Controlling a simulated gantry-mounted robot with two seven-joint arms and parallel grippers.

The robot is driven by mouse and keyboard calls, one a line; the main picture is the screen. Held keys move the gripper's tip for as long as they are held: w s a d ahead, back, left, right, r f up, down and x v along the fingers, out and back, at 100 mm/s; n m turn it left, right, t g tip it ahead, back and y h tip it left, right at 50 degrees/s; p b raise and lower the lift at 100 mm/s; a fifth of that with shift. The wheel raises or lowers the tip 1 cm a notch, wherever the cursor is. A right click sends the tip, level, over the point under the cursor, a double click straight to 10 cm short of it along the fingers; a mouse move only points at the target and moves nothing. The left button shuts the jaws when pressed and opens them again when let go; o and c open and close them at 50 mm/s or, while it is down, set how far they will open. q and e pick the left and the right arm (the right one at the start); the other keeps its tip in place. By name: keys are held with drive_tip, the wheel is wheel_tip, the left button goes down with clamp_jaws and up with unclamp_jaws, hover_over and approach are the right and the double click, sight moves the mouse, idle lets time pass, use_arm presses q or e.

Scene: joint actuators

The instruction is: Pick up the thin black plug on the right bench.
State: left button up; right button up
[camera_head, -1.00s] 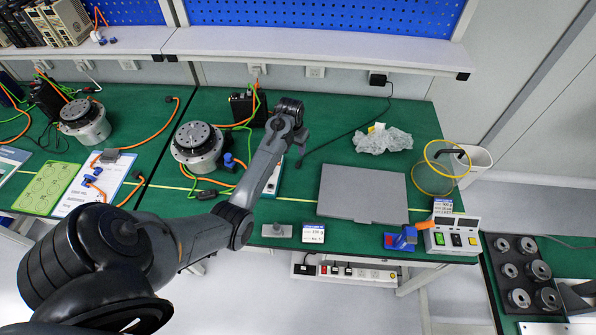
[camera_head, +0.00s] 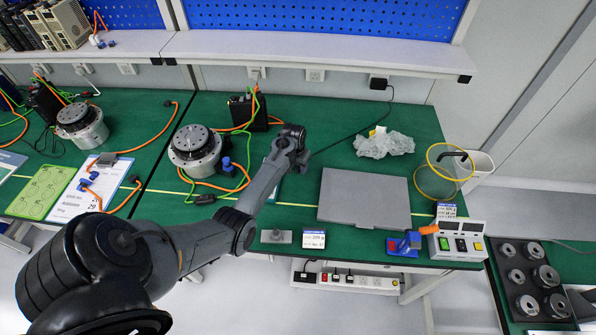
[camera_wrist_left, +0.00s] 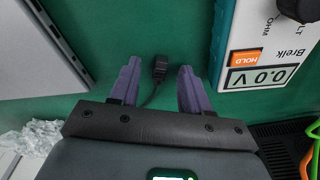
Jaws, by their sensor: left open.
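The thin black plug (camera_wrist_left: 160,68) lies on the green right bench (camera_head: 365,168), its thin cable trailing from it. In the left wrist view it sits between the two purple fingers of my left gripper (camera_wrist_left: 158,82), touching neither as far as I can see. My left gripper is open and empty, pointing down near the bench. In the head view my left gripper (camera_head: 303,161) covers the plug, and only its cable (camera_head: 345,135) shows, running up to the black wall adapter (camera_head: 378,83). My right gripper is not in view.
A teal-edged multimeter (camera_wrist_left: 262,50) lies close beside one finger. A closed grey laptop (camera_head: 362,198) lies to the right, with a crumpled clear bag (camera_head: 384,144) behind it. A round actuator (camera_head: 195,148) with orange cables stands to the left.

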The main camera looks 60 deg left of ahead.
use_arm(q)
drive_tip(key=shift+f, duration=0.15)
drive_tip(key=shift+c, duration=0.5)
clamp_jaws()
drive_tip(key=shift+r, duration=0.2)
